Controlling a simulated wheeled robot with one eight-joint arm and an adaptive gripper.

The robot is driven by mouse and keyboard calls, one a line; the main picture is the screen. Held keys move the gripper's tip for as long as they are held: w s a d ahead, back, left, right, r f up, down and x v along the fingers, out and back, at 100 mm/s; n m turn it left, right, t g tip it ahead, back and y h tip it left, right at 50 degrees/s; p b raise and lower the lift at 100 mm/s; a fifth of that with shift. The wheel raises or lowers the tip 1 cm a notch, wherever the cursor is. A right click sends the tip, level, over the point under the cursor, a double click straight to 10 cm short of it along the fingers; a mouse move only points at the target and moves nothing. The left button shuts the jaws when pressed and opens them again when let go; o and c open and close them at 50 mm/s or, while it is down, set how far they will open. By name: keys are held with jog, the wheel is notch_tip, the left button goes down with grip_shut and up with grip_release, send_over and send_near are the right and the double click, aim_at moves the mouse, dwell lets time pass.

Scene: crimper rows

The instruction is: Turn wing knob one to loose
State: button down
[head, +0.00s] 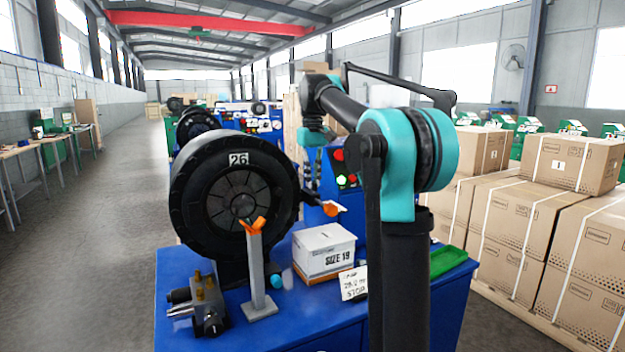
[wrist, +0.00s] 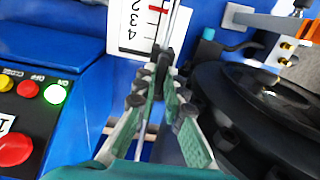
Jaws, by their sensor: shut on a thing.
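In the wrist view my gripper (wrist: 162,84) has its two green-padded fingers converging on a small dark part, which looks like a wing knob (wrist: 161,58). The fingers are shut on it. It sits in front of a white scale (wrist: 133,28) with black numbers and a red mark, beside a thin metal rod. Its wings and their angle are mostly hidden by the fingertips.
The control panel (wrist: 35,105) with red buttons and a lit green one is left in the wrist view; the black crimper ring (wrist: 250,125) is close right. On the blue bench stand a SIZE 19 box (head: 323,252), a grey post (head: 257,270) and a metal fitting (head: 203,305).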

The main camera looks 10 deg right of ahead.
dwell(0.3)
jog(key=c, duration=1.6)
grip_release()
notch_tip(320, 180, up, 12)
